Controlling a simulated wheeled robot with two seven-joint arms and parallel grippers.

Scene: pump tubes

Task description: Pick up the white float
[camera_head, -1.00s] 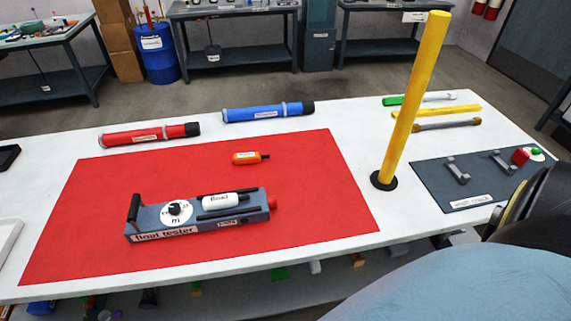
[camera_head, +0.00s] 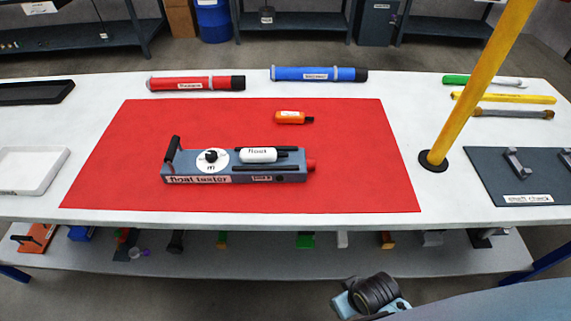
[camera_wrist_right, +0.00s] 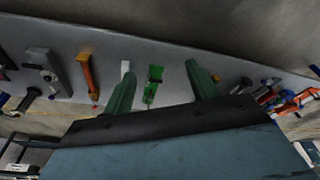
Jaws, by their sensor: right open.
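The white float (camera_head: 258,155) lies on its side on top of the grey float tester (camera_head: 240,177), which sits on the red mat (camera_head: 340,192). My right gripper shows in the right wrist view (camera_wrist_right: 162,85), with two green fingers spread wide and nothing between them. The lower shelf and its items show beyond the fingers. In the head view only part of my right arm shows at the bottom right, below the table's front edge and away from the float. My left gripper is in neither current view.
An orange float (camera_head: 290,117) lies on the mat behind the tester. Red (camera_head: 190,83) and blue (camera_head: 315,74) pump tubes lie at the back. A yellow pole (camera_head: 475,85) stands right of the mat. A white tray (camera_head: 28,190) is at the left.

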